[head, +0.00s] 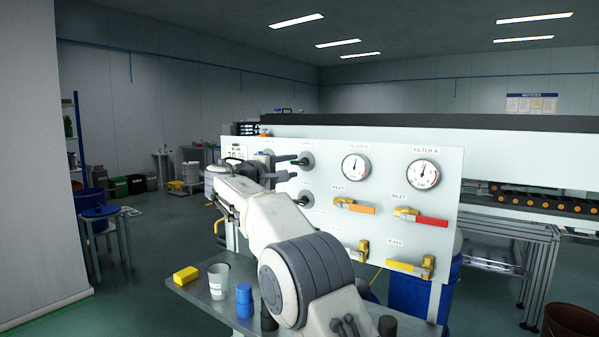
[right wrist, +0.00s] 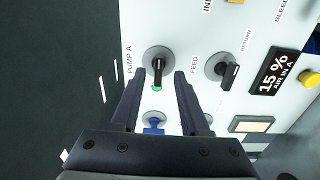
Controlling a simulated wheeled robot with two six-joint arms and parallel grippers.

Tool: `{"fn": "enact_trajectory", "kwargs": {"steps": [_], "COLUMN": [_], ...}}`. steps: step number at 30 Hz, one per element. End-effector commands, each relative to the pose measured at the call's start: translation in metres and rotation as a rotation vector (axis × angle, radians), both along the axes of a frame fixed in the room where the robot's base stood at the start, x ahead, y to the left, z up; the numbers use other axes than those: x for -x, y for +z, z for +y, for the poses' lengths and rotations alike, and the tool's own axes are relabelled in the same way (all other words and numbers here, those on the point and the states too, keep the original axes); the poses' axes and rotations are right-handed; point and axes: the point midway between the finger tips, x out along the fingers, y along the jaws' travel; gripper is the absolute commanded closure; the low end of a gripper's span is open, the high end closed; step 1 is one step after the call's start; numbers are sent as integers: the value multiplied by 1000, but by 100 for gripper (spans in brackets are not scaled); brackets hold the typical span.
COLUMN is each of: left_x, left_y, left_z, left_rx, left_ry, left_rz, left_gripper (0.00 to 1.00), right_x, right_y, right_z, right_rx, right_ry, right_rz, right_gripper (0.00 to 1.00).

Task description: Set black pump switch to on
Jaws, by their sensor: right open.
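The black pump switch (right wrist: 158,66) is a black handle on a round grey plate beside the PUMP A label in the right wrist view. Its handle points down in that picture, with a small green mark near its lower end. In the head view the switch (head: 306,161) is at the panel's upper left. My right gripper (right wrist: 160,82) is open, with one finger on each side of the handle. No clear contact with the handle shows. The head view shows the right gripper (head: 294,167) at the panel's left part. My left gripper is not in view.
The similar FEED switch (right wrist: 231,74) is close beside my right finger. A blue knob (right wrist: 153,126) lies below the pump switch in the wrist view. The white panel (head: 385,225) also carries gauges and valve handles. A bench below holds a yellow block (head: 186,276) and grey cup (head: 218,282).

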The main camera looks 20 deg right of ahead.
Motion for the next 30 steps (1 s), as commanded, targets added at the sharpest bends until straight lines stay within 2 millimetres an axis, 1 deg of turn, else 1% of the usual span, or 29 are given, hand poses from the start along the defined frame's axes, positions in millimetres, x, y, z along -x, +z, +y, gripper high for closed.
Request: {"fn": "enact_trajectory", "kwargs": {"steps": [1,3,7,12,20,22,23,26,29,30], "left_x": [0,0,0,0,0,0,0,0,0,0], "left_y": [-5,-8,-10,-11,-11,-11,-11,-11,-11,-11], "left_z": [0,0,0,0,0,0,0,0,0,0], "left_rx": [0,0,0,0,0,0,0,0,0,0], "left_ry": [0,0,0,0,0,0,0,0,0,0], "left_rz": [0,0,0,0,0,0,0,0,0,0], "left_gripper": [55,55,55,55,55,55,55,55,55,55], "right_x": [6,14,24,29,29,30,31,42,67,82], "right_y": [-2,-2,-1,0,0,-4,-7,-29,-71,-91], "right_z": [9,19,32,38,38,41,43,56,80,91], "right_rx": [-1,-1,-1,-1,-2,-12,-24,-100,-233,-296], "right_ry": [4,3,2,1,1,9,17,63,134,161], "right_rz": [-1,-1,1,0,1,12,23,93,213,268], "right_gripper": [55,55,55,55,55,55,55,55,55,55]}}
